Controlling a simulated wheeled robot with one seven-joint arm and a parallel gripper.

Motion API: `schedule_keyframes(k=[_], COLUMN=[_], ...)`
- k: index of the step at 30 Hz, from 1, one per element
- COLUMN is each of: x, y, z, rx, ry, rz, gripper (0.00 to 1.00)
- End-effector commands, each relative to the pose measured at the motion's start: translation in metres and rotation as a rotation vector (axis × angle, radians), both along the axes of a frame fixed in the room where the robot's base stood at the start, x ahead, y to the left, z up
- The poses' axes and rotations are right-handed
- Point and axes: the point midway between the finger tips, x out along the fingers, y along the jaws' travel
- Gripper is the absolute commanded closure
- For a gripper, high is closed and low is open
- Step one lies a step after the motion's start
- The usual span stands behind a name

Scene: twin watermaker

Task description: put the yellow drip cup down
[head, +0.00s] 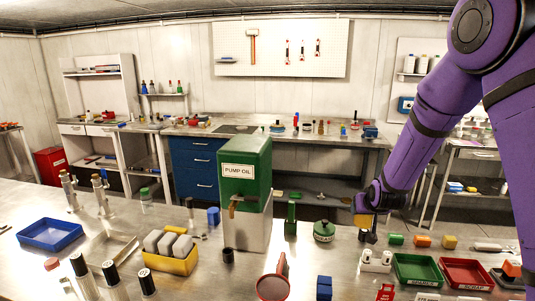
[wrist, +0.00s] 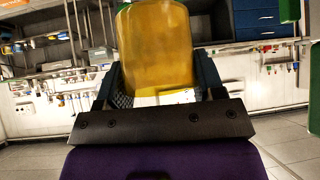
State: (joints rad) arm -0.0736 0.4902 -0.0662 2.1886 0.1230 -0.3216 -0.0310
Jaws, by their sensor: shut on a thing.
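The yellow drip cup (wrist: 153,45) fills the upper middle of the wrist view, between the two fingers of my gripper (wrist: 158,88). In the head view my gripper (head: 366,212) hangs at the right over the metal bench, and a small yellow part of the cup (head: 361,203) shows at it. The gripper is shut on the cup and appears to hold it above the bench. Part of the cup is hidden by the fingers and wrist. The green pump oil tank (head: 245,160) stands to the left on a grey block, with a brownish spout at its front.
Near the gripper are a white holder (head: 376,261), a green tray (head: 416,269), a red tray (head: 466,274) and a round green can (head: 324,231). A red-rimmed funnel (head: 273,287) and blue block (head: 324,288) sit at the front. Small bare patches lie between them.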

Motion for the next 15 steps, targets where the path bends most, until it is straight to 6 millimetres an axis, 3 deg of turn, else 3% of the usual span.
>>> schedule_keyframes(k=[15], x=[0.001], y=[0.001], z=[0.025], rx=[0.0], ry=[-0.001], rz=[-0.202], gripper=[0.65])
